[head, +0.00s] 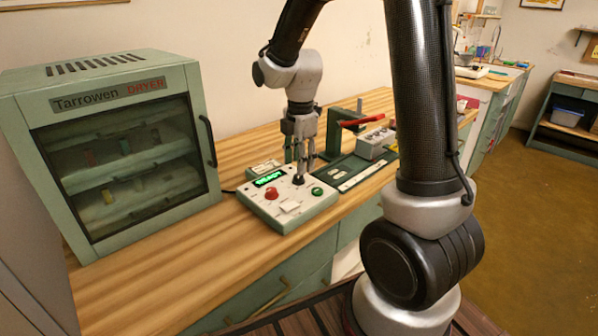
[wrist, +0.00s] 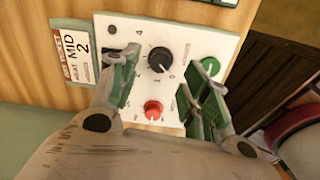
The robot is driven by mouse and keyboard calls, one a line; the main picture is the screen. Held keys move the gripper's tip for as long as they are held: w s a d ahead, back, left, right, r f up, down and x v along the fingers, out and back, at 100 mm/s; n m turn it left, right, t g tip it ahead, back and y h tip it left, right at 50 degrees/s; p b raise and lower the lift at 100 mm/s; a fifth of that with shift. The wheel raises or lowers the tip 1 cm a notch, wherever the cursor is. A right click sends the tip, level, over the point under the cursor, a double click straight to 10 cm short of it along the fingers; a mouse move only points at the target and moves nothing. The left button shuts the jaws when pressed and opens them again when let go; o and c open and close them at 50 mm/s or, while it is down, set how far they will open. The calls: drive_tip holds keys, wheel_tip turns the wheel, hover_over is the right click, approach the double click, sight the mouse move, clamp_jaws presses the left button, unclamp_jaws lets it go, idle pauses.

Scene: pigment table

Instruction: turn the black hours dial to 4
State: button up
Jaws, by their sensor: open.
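The black hours dial (wrist: 161,59) stands on a white control panel (wrist: 184,28). Printed numbers surround it, with a 4 at its upper left and 0 and 1 below it. A light pointer mark on the dial seems to face the 0 and 1 side; the exact reading is unclear. My gripper (wrist: 161,64) is open, its green-padded fingers on either side of the dial with visible gaps. In the head view the dial (head: 298,180) is just below my gripper (head: 299,158), on the control box (head: 260,212).
A red knob (wrist: 153,109) and a green button (wrist: 211,66) flank the dial. A card reading MID 2 (wrist: 77,48) lies beside the panel. The dryer (head: 120,150) stands left; a red-handled press (head: 360,122) is behind right. The bench front (head: 170,275) is clear.

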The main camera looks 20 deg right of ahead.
sight(299, 179)
drive_tip(key=shift+f, duration=1.95)
drive_tip(key=shift+c, duration=0.3)
clamp_jaws()
